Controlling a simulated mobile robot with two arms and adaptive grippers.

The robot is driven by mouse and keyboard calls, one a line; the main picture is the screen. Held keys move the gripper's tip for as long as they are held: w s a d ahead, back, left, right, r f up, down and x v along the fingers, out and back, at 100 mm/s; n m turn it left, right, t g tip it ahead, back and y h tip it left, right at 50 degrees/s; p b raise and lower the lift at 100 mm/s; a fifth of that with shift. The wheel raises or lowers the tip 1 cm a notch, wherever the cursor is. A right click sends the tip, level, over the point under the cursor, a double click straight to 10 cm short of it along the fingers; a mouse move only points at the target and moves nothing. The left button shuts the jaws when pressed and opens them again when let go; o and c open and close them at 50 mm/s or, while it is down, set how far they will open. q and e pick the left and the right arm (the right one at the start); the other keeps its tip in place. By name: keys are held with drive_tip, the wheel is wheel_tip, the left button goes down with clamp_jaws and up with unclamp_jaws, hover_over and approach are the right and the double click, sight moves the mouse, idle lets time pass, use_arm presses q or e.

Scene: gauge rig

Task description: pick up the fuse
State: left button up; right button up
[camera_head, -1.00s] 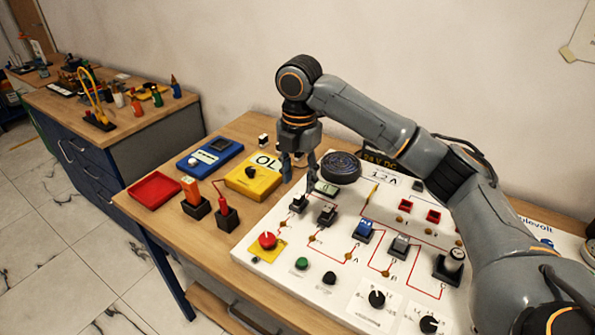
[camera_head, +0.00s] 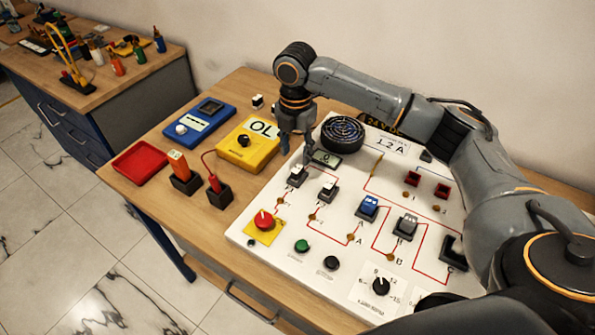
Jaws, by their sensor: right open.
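My right gripper (camera_head: 297,152) points down over the back left corner of the white panel (camera_head: 240,232), its two dark fingers open with nothing visible between them. It is just behind a small switch (camera_head: 297,175) and left of a dark-framed part with a pale green face (camera_head: 325,158). I cannot tell for certain which part is the fuse; small black-and-white blocks, one (camera_head: 257,101) behind the yellow meter, are too small to identify. My left gripper is not in view.
Left of the panel are a yellow meter (camera_head: 235,160) marked OL, a blue meter (camera_head: 187,134), a red tray (camera_head: 135,172) and red and orange probes in black holders. A round black grille (camera_head: 342,132) stands right of the gripper. My arm covers the panel's right side.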

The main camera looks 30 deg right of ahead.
sight(298, 168)
drive_tip(key=shift+s+d+f+p, duration=0.15)
drive_tip(key=shift+f+p, duration=0.1)
drive_tip(key=shift+f, duration=0.3)
drive_tip(key=shift+s+a+f+p, duration=0.1)
drive_tip(key=shift+f+p, duration=0.15)
drive_tip(key=shift+f, duration=0.25)
wheel_tip(298, 168, down, 2)
drive_tip(key=shift+d+f, duration=0.1)
drive_tip(key=shift+f, duration=0.35)
drive_tip(key=c, duration=0.8)
clamp_jaws()
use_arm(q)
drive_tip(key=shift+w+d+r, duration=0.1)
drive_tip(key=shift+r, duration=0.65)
